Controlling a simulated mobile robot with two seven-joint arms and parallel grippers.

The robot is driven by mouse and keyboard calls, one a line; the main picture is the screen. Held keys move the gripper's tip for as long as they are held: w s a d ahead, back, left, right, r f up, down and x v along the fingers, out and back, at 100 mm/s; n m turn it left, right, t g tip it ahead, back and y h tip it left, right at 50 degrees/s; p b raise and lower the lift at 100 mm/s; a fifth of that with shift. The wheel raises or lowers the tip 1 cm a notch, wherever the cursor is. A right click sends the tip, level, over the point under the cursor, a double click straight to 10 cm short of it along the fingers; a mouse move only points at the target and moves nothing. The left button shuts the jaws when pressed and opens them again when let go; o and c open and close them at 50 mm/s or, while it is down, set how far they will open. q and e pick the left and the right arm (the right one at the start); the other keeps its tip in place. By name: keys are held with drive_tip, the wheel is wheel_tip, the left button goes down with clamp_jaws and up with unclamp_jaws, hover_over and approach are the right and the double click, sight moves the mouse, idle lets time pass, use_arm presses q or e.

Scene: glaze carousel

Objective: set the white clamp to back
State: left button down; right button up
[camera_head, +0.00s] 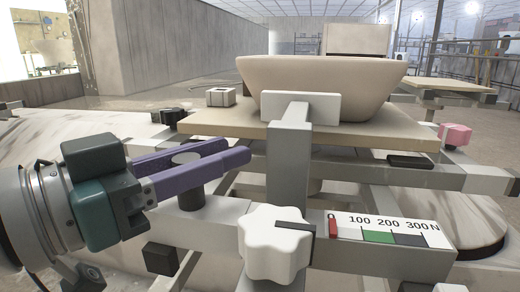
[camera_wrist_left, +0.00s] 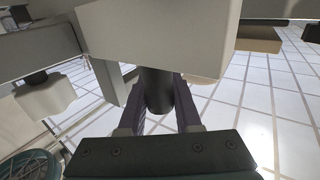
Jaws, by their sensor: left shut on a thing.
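The white clamp has a lobed white knob (camera_head: 273,243), a grey upright (camera_head: 289,165) and a white pad (camera_head: 300,107) in front of the beige bowl (camera_head: 325,75). Whether the pad touches the bowl, I cannot tell. A scale (camera_head: 385,229) marked 0 to 300 N sits right of the knob, with a red marker near 0. My left gripper (camera_head: 215,165) has purple fingers shut around a dark round post (camera_head: 191,194) on the grey beam, left of the knob. The post (camera_wrist_left: 157,92) also shows between the fingers in the wrist view, below a grey block. My right gripper is out of view.
The bowl stands on a beige board (camera_head: 420,128). A pink knob (camera_head: 455,134) is at the right and a black one (camera_head: 172,116) at the left. A small pale block (camera_head: 221,96) sits at the board's left corner. Grey beams crowd the space around my gripper.

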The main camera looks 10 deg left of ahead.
use_arm(q)
drive_tip(key=c, duration=1.1)
unclamp_jaws()
drive_tip(key=o, duration=0.5)
drive_tip(key=shift+s+d, duration=0.15)
wheel_tip(320, 180, up, 20)
drive_tip(key=p, duration=1.4)
